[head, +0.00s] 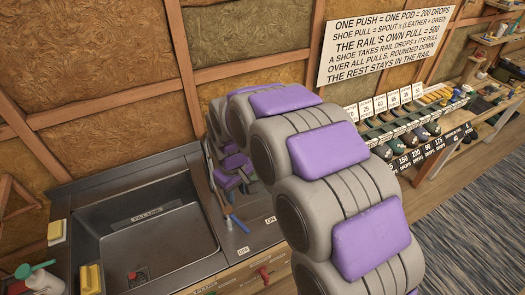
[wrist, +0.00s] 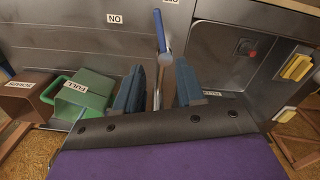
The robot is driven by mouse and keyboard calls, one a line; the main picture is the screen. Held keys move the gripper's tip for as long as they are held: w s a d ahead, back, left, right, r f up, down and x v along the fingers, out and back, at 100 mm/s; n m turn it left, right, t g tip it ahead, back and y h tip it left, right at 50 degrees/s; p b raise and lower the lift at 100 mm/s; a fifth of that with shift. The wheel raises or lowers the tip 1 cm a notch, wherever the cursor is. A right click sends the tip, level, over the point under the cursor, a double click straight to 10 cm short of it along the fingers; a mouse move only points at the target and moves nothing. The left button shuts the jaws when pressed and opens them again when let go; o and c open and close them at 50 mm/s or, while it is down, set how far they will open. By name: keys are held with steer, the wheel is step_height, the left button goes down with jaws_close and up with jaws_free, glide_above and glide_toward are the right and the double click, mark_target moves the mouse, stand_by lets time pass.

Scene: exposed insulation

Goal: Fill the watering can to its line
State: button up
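A green box-like container with a handle (wrist: 70,99) and a label that seems to read FULL shows at the left of the wrist view. It may be the watering can; its inside and line are not visible. A lever with a blue grip (head: 240,224) stands on the counter between ON and OFF labels; its blue grip also shows in the wrist view (wrist: 162,36). My gripper (wrist: 158,95) is open, with the lever's thin rod showing between its blue fingers. Whether they touch it I cannot tell. In the head view my gripper (head: 234,182) is over the lever's base end.
A dark sink basin (head: 155,240) is left of the lever. Sponges (head: 91,278) and a bottle lie at its left edge. A brown bin (wrist: 27,95) is beside the green container. A rail with shoes (head: 405,125) and a rule sign (head: 385,42) are at right.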

mark_target(236, 221)
steer(key=shift+w+d+f, duration=0.1)
steer(key=shift+d+f, duration=0.05)
steer(key=shift+f, duration=0.05)
steer(key=shift+c, duration=0.8)
steer(key=w+d+f+y+b, duration=0.1)
steer(key=w+d+f+g+y+b, duration=0.1)
steer(key=d+f, duration=0.1)
steer(key=w+d+f+y+b, duration=0.1)
steer(key=d+b, duration=0.1)
steer(key=shift+w+f+n+g+y, duration=0.2)
steer(key=shift+f+n+g+y, duration=0.1)
steer(key=shift+f+n, duration=0.1)
jaws_close()
steer(key=w+d+f+y+b, duration=0.3)
steer(key=d+f+y, duration=0.15)
steer(key=d, duration=0.25)
steer(key=shift+n+h, duration=0.3)
steer(key=shift+h, duration=0.15)
steer(key=b+x, duration=0.1)
steer(key=x, duration=1)
steer(key=shift+s+a+r, duration=0.15)
steer(key=shift+s+a, duration=0.05)
steer(key=shift+s+a+r+b, duration=0.25)
steer(key=shift+s+a+b, duration=0.25)
steer(key=shift+s+a, duration=0.75)
steer(key=shift+s, duration=0.2)
